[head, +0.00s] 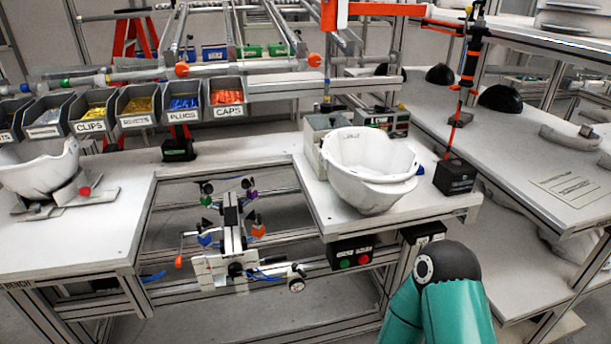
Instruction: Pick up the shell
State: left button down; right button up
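A white helmet shell (368,172) sits open side up on the right part of the bench, near its front edge. A second white shell (38,172) rests on a grey plate at the left and is cut off by the picture edge. My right arm, teal with a black joint, rises at the bottom right, in front of and below the bench. No fingers show on it. Neither my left gripper nor my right gripper is in view.
Labelled bins (184,103) with coloured parts stand along the back. A fixture (232,235) with coloured knobs fills the bench gap. A black box with an upright tool (456,176) stands right of the near shell. A grey box (322,130) is behind it.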

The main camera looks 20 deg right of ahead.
aim_at(370, 172)
jog(key=z, duration=1.3)
jog(key=i, duration=0.1)
jog(key=u, duration=2.25)
jog(key=k, duration=1.35)
jog(key=z, duration=1.15)
jog(key=i, duration=0.95)
